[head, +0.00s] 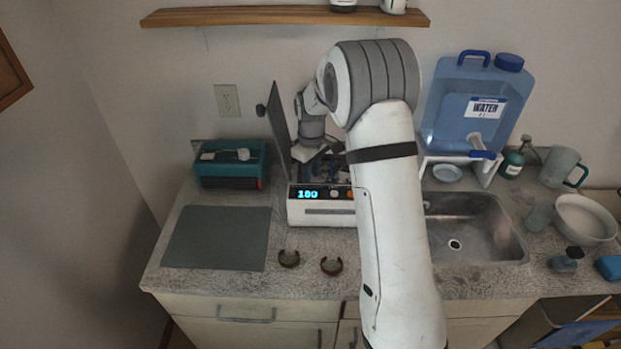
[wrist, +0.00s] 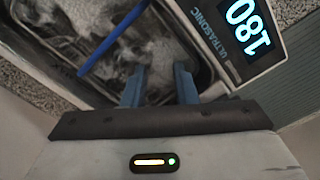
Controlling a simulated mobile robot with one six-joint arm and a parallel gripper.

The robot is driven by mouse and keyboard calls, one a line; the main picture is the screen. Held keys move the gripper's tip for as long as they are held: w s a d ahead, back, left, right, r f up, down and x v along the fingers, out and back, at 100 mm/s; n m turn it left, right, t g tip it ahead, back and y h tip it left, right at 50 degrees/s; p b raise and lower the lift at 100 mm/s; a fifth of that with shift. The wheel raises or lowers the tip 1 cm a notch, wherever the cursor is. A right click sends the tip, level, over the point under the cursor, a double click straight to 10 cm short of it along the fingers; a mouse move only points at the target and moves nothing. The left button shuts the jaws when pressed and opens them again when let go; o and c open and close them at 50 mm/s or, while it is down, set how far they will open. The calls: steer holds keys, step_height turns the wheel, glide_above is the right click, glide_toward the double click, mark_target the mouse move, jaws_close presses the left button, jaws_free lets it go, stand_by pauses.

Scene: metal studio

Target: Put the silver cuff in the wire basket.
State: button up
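Two dark, brownish open cuffs lie on the counter in the head view, a left one (head: 289,258) and a right one (head: 331,265). I cannot make out a clearly silver cuff. The wire basket sits in the tank of the ultrasonic cleaner (head: 320,212); its blue handle (wrist: 115,38) crosses the wrist view, and the basket's contents are blurred by bright, rippled liquid. My gripper (wrist: 158,80) is over the tank beside the display, its two blue fingers apart with nothing clearly seen between them. In the head view my arm partly hides the tank and gripper.
The cleaner's lid (head: 279,130) stands open at its left. A grey mat (head: 217,238) and a teal box (head: 230,168) lie further left. The sink (head: 470,235) and a blue water jug (head: 475,110) are on the right. The counter front is partly clear.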

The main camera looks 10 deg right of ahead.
steer(key=s+r+m+b, duration=0.1)
steer(key=s+r, duration=0.2)
steer(key=r, duration=0.4)
steer(key=s+r+m+b, duration=0.1)
steer(key=s+r, duration=0.3)
steer(key=r, duration=0.3)
steer(key=s+d+m+t, duration=0.2)
steer(key=s+m, duration=0.4)
steer(key=s, duration=2)
steer(key=shift+d+t, duration=0.3)
steer(key=shift+t, duration=0.4)
steer(key=shift+s+r, duration=0.1)
steer(key=shift+r, duration=0.05)
